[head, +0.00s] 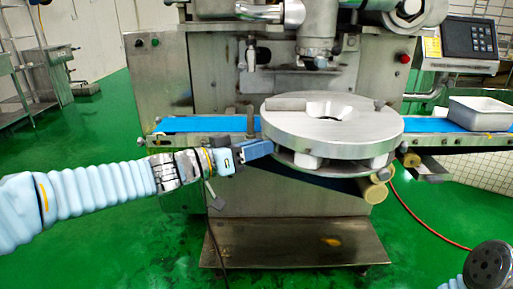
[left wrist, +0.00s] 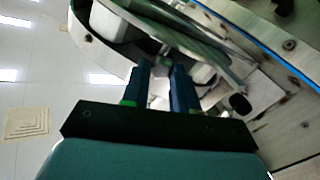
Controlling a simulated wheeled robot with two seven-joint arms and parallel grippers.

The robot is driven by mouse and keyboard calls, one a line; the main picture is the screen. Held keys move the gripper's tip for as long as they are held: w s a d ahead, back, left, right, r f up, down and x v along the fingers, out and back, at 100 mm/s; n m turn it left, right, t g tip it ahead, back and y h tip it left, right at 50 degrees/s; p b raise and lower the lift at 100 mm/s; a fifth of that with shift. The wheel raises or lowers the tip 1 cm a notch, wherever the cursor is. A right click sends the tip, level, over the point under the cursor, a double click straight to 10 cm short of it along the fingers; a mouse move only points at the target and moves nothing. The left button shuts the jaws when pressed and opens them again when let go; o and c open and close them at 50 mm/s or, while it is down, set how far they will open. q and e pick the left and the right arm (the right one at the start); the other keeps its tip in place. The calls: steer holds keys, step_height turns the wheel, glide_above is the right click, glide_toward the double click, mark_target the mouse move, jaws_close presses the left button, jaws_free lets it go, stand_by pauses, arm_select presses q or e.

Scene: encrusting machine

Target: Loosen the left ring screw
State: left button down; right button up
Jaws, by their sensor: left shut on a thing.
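My left gripper (head: 270,147) reaches in from the left, its blue fingers at the left edge of the round metal ring assembly (head: 335,125) on the machine. In the left wrist view its two dark blue fingers (left wrist: 162,72) point up at the underside of the ring. They are shut on a small grey piece (left wrist: 162,66) between the tips, which appears to be the left ring screw. In the head view the fingers hide this screw. How far it is turned cannot be told.
A blue conveyor belt (head: 205,124) runs behind the ring. A white tray (head: 482,112) sits on its right end. A control panel (head: 469,38) stands at the upper right. A metal base plate (head: 290,243) lies low in front. Green floor is open at the left.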

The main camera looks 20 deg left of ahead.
step_height(320, 180, down, 9)
steer(key=d+b, duration=0.2)
steer(key=b, duration=0.7)
arm_select(q)
steer(key=shift+s+f+n+p, duration=0.15)
steer(key=shift+n+p, duration=1.2)
steer(key=shift+n, duration=4.6)
steer(key=shift+w+f+n+p, duration=0.15)
steer(key=shift+n+p, duration=1.25)
steer(key=shift+n, duration=4.6)
steer(key=shift+s+f+n+p, duration=0.15)
steer(key=shift+n+p, duration=1.2)
steer(key=shift+n, duration=4.6)
arm_select(e)
step_height(320, 180, up, 8)
steer(key=a, duration=0.2)
steer(key=shift+r, duration=0.15)
arm_select(q)
steer(key=shift+f, duration=0.1)
